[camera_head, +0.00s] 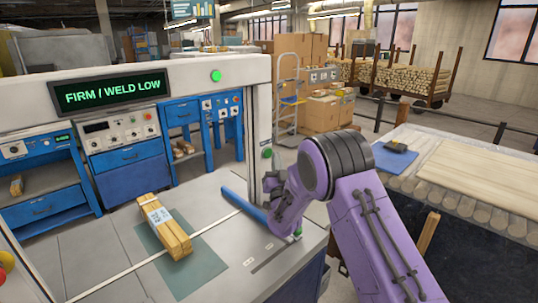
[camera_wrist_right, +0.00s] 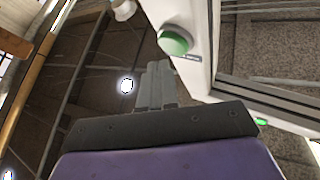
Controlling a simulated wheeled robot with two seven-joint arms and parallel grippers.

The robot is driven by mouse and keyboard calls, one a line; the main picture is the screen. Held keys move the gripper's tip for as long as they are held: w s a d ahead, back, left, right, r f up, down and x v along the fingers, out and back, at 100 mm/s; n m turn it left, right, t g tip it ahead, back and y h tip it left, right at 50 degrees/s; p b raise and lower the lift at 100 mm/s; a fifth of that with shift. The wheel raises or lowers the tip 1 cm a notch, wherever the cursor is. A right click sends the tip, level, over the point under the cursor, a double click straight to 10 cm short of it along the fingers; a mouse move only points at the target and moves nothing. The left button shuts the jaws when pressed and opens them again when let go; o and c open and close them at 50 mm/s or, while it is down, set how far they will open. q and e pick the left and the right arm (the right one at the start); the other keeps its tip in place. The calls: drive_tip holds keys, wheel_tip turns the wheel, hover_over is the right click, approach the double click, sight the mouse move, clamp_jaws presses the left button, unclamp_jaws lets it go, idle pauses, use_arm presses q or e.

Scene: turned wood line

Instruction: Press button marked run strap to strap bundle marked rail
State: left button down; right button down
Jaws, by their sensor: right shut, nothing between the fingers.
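A bundle of pale wood strips (camera_head: 165,226) with a white label lies on a dark green mat (camera_head: 203,268) under the strapping machine's arch (camera_head: 255,110). The label is too small to read. A green button (camera_head: 267,153) is on the arch's right post; in the right wrist view a green button (camera_wrist_right: 173,41) stands out from a white post, its marking unreadable. My right gripper (camera_head: 271,184) is just below and right of the button in the head view. In the wrist view its shut, empty fingers (camera_wrist_right: 158,78) point towards the post, apart from the button. My left gripper is out of view.
The arch's display (camera_head: 112,91) reads "FIRM / WELD LOW", with a lit green lamp (camera_head: 216,76) beside it. A blue bar (camera_head: 243,204) lies on the machine table near my right gripper. A roller conveyor (camera_head: 480,205) with boards stands at right.

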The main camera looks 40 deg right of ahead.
drive_tip(key=shift+w, duration=0.1)
idle(0.4)
drive_tip(key=shift+w, duration=0.35)
drive_tip(key=shift+w+a+b, duration=0.1)
drive_tip(key=shift+w+b, duration=0.25)
idle(0.5)
drive_tip(key=shift+s, duration=0.8)
drive_tip(key=shift+s, duration=0.1)
drive_tip(key=shift+s+d, duration=0.15)
drive_tip(key=shift+s, duration=1.05)
drive_tip(key=shift+s+d, duration=0.15)
drive_tip(key=shift+s, duration=1.05)
